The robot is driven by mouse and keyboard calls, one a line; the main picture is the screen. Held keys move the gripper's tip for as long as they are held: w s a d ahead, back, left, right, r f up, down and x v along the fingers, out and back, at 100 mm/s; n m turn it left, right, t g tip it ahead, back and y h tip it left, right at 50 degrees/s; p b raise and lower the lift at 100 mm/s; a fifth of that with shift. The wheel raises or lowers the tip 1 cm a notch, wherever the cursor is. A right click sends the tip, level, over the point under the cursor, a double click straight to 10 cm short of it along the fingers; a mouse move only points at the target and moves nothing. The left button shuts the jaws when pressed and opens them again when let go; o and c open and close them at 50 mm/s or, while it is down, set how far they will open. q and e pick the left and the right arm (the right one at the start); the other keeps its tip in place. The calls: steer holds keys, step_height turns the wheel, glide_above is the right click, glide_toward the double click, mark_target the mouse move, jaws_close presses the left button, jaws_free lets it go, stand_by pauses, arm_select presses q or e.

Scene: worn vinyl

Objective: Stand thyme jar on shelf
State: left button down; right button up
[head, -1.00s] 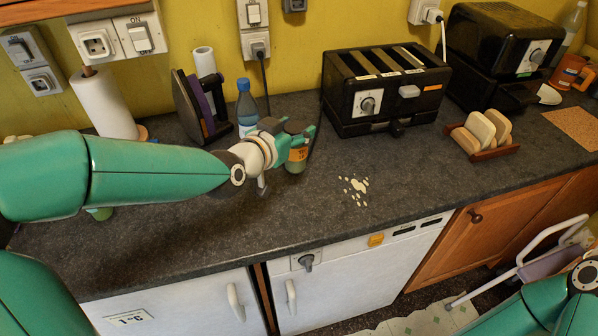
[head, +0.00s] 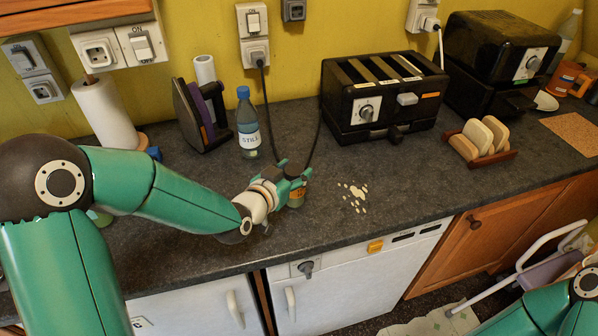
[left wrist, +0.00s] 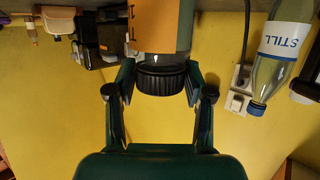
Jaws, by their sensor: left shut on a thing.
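A small jar (head: 296,198) with an orange label is in my left gripper (head: 294,180), over the middle of the counter. In the left wrist view, the jar's dark ribbed lid (left wrist: 162,79) and orange label (left wrist: 155,25) show between the two fingers of my left gripper (left wrist: 160,88), which is shut on it. The label's name cannot be read. I cannot tell whether the jar's base touches the counter. A wooden edge (head: 80,10), perhaps the shelf, shows at the top left above the sockets. My right gripper is out of view; only part of that arm shows.
A water bottle (head: 248,125) stands behind my left gripper, near an iron (head: 200,118) and a paper roll (head: 104,112). A toaster (head: 385,95) stands at the back, a toast rack (head: 482,142) to its right.

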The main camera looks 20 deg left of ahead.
arm_select(q)
steer(key=shift+f, duration=0.1)
steer(key=shift+c, duration=2.2)
jaws_free()
